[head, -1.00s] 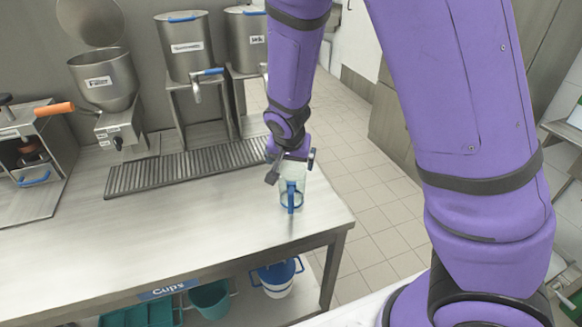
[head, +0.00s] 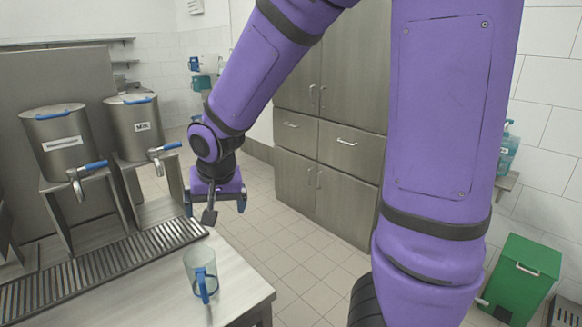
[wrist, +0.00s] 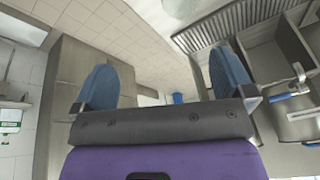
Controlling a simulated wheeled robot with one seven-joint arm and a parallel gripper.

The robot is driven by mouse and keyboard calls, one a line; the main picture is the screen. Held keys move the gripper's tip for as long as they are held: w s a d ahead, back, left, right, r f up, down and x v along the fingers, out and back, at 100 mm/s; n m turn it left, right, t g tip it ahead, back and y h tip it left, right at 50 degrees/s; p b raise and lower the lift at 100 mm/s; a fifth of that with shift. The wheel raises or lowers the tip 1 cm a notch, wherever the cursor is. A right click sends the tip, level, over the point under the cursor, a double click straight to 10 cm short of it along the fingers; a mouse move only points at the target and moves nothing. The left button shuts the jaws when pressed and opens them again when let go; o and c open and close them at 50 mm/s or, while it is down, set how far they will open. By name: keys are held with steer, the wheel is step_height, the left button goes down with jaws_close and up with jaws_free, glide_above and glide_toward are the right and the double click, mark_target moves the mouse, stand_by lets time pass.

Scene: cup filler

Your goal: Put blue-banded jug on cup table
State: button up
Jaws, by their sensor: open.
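The blue-banded jug (head: 201,270) is clear with a blue handle and stands upright near the corner of the steel cup table (head: 236,286) in the head view. My gripper (head: 214,216) is above and behind the jug, apart from it. Its fingers are spread and nothing is between them. In the wrist view the two blue finger pads of my gripper (wrist: 164,88) stand wide apart. A pale round shape at the top edge of the wrist view may be the jug, but I cannot tell.
A drip grate (head: 110,262) runs along the table's back. Steel dispensers (head: 62,140) with blue-handled taps stand behind it. The tiled floor (head: 310,262) is clear right of the table. Steel cabinets (head: 330,130) stand beyond, and a green bin (head: 520,278) stands at the right.

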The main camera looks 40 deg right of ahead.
steer(key=s+d+r+n, duration=0.2)
steer(key=s+r, duration=0.5)
steer(key=s, duration=0.2)
steer(key=s+d+r+n+t, duration=0.1)
steer(key=s+d+r+n, duration=0.1)
steer(key=s+r, duration=0.5)
steer(key=s+n, duration=0.1)
steer(key=s, duration=0.2)
steer(key=shift+s+d, duration=0.15)
steer(key=shift+s, duration=0.1)
steer(key=shift+r, duration=0.1)
